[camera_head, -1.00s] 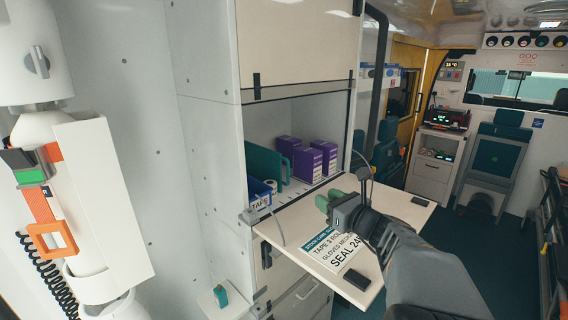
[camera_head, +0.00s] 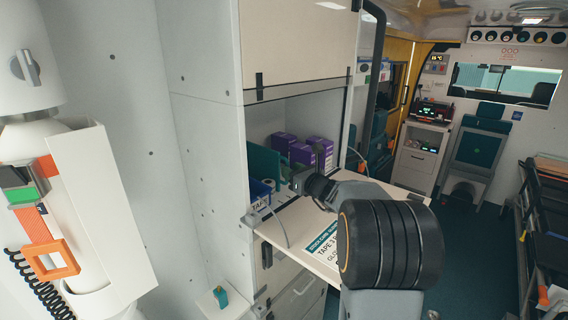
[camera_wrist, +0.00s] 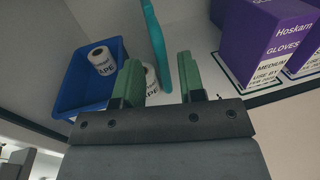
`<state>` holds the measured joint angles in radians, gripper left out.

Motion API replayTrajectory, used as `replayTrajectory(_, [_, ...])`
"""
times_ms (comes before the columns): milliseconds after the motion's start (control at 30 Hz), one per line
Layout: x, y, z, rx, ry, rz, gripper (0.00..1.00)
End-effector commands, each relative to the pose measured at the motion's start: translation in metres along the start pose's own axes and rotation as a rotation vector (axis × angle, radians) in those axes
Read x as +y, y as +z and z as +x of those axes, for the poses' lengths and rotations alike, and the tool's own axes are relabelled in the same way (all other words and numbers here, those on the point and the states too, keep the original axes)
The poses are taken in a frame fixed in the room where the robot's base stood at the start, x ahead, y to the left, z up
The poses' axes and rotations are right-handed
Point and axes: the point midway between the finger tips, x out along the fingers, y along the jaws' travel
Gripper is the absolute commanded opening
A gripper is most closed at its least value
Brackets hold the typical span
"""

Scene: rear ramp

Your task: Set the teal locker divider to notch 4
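The teal locker divider (camera_head: 264,163) stands upright in the locker, between a blue bin and purple glove boxes. In the wrist view the divider (camera_wrist: 157,45) shows nearly edge-on as a thin teal panel. My gripper (camera_wrist: 159,66) is open, its two green fingers apart, with the divider's edge showing in the gap between them. I cannot tell how deep the divider lies between the fingers, and no contact shows. In the head view my wrist is at the locker opening and the fingertips are hard to make out. Notch numbers are not readable.
Purple glove boxes (camera_wrist: 262,40) stand to the right. The fold-down shelf (camera_head: 300,238) with a printed card lies below my arm. A locker wall (camera_head: 205,150) is at left.

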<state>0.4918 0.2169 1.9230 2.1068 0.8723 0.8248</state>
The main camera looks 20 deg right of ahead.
Motion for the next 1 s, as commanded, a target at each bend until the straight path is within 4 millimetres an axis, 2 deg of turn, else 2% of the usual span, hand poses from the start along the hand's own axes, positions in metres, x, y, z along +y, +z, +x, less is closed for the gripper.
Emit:
replayTrajectory(100, [0.000,0.001,0.015,0.000,0.002,0.001,0.37])
replayTrajectory(233, [0.000,0.001,0.025,0.000,0.002,0.000,0.37])
replayTrajectory(667, [0.001,0.000,0.030,0.000,0.001,0.000,0.37])
replayTrajectory(1000, [0.001,0.000,0.030,0.000,0.002,0.000,0.04])
